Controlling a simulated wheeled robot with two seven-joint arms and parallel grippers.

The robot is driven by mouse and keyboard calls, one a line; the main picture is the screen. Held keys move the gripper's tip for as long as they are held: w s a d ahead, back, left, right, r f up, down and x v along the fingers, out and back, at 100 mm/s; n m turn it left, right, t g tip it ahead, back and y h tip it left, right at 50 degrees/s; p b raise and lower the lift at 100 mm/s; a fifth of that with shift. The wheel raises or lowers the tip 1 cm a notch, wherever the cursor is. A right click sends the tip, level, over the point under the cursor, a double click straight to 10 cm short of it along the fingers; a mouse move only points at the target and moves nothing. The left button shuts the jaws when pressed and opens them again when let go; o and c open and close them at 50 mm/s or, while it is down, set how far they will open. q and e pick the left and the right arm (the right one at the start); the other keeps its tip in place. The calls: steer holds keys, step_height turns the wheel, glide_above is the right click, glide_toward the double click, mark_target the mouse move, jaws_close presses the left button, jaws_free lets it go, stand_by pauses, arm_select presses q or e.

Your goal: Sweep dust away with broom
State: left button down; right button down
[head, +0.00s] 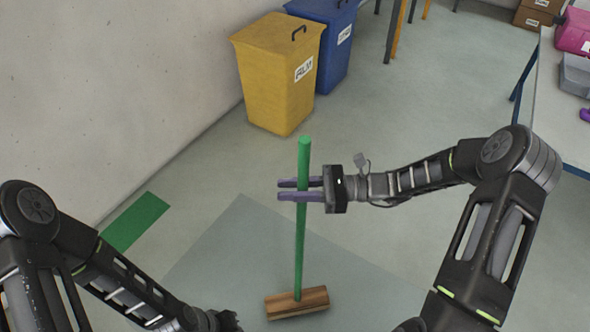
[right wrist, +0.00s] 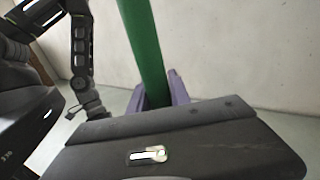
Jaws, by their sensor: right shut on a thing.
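The broom has a green handle (head: 300,240) and a brown wooden head (head: 297,303). It stands nearly upright, with its head low over the floor near the bottom middle of the head view. My right gripper (head: 290,190) is shut on the upper part of the handle, its purple fingers on either side. The handle (right wrist: 143,50) also rises between the purple fingers in the right wrist view. My left arm comes in at the lower left; its gripper fingers are cut off by the bottom edge. I cannot make out any dust on the floor.
A yellow bin (head: 277,80) and a blue bin (head: 335,45) stand by the wall behind the broom. A green floor patch (head: 137,222) lies at the left. A grey floor area (head: 235,240) surrounds the broom. A table (head: 560,110) with boxes stands at the right.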

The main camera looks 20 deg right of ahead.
step_height(320, 180, up, 6)
steer(key=p, duration=0.3)
steer(key=shift+w+a+f+p, duration=0.1)
steer(key=shift+w+f+p, duration=0.1)
steer(key=shift+p, duration=0.2)
stand_by(0.7)
